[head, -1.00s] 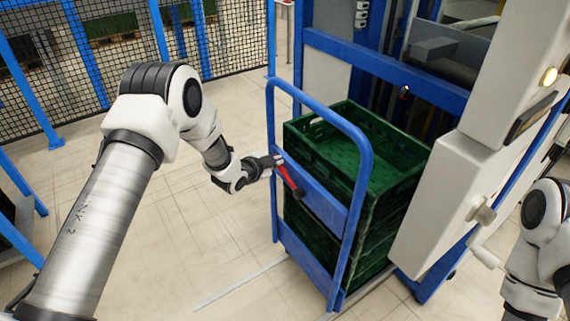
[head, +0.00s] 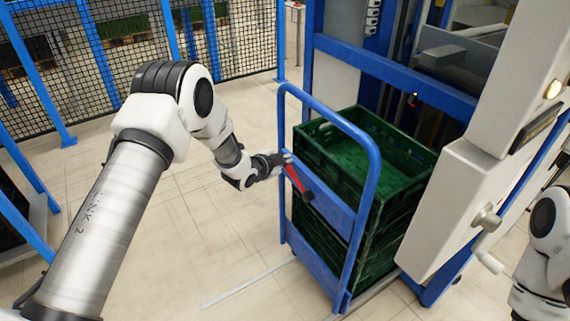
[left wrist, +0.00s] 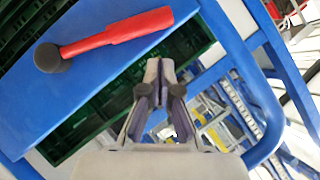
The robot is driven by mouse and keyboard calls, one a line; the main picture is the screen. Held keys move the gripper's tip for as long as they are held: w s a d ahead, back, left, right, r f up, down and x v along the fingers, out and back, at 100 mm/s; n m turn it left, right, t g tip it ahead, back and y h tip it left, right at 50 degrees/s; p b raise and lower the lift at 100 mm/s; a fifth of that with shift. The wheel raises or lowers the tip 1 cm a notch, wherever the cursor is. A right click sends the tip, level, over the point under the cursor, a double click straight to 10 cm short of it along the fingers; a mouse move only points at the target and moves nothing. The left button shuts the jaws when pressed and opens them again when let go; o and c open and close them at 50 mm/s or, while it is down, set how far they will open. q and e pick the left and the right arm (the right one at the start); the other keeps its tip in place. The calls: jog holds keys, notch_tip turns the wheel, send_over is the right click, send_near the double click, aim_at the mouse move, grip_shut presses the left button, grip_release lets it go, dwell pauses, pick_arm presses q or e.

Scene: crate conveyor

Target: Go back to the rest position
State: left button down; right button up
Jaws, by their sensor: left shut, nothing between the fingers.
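My left gripper (head: 284,160) is shut and empty beside the blue cart frame (head: 374,190), close to the upper end of a red handle (head: 297,181) with a dark knob. In the left wrist view its closed fingertips (left wrist: 160,66) point toward the cart. The red handle (left wrist: 118,34) there lies across the blue panel (left wrist: 90,85), to the left of and above the fingers, apart from them. Part of my right arm shows at the right edge of the head view, and its gripper is out of the picture.
Green crates (head: 408,157) stand stacked on the cart. Behind and right of it are a blue machine frame (head: 395,75) and a white housing (head: 447,195). Blue-posted mesh fencing (head: 240,40) runs along the back. The tiled floor (head: 200,245) left of the cart is clear.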

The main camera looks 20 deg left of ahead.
pick_arm(q)
jog(key=w+a+r+v, duration=0.1)
jog(key=v, duration=1)
jog(key=s+d+f+n+g+p, duration=0.1)
jog(key=s+d+f+g+p, duration=0.25)
jog(key=s+f, duration=0.5)
jog(key=s+d+f+n+g+p, duration=0.1)
jog(key=s+d+f+g+p, duration=0.25)
jog(key=s, duration=0.75)
jog(key=s+a+f+n+g+y+p, duration=0.1)
jog(key=s+n, duration=0.4)
jog(key=s, duration=0.5)
jog(key=s+a+f+n+g+y+p, duration=0.1)
jog(key=s+n+g, duration=0.3)
jog(key=s, duration=0.7)
jog(key=shift+a+f+n+y, duration=0.2)
jog(key=shift+a+n+y, duration=0.5)
jog(key=shift+a+n, duration=0.1)
pick_arm(e)
notch_tip(320, 180, up, 10)
jog(key=shift+s+r, duration=0.15)
jog(key=shift+r, duration=0.1)
pick_arm(q)
jog(key=c, duration=1.8)
grip_release()
jog(key=shift+w, duration=0.1)
jog(key=shift+c, duration=0.2)
